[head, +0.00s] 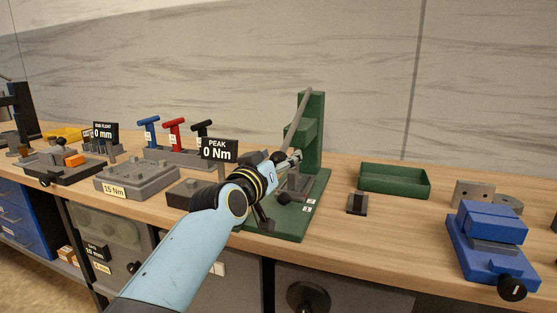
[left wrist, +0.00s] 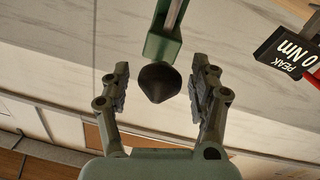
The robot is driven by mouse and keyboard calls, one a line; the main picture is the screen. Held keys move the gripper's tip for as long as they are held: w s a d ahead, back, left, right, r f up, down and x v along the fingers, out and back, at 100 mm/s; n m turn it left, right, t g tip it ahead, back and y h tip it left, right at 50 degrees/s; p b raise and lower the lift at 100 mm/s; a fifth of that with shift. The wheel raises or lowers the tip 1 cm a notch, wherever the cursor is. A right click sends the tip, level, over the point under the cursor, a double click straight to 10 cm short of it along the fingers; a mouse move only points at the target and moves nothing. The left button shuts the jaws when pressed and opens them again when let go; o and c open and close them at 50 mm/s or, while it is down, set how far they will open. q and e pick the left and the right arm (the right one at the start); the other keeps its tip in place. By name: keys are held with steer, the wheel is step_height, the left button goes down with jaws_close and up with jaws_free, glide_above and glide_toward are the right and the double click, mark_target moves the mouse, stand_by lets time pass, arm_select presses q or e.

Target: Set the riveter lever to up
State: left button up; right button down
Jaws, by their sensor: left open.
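The green riveter (head: 314,130) stands upright on its green base near the middle of the bench. Its grey lever rod (head: 301,113) slants from the top of the post down to the left. My left gripper (head: 290,160) is in front of the riveter and partly hides it, near the rod's lower part. In the left wrist view my left gripper (left wrist: 161,76) is open. A dark conical knob (left wrist: 158,83) shows between its fingers, with gaps on both sides. Beyond it is a green part (left wrist: 163,42) with a grey rod. My right gripper is out of view.
The PEAK display (head: 218,149) stands left of the gripper. Red and blue T-handled tools (head: 173,128) stand in a rack farther left. A green tray (head: 394,180), a small black block (head: 357,204) and a blue vise (head: 487,235) are to the right.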

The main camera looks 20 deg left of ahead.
arm_select(q)
jaws_close()
stand_by(0.3)
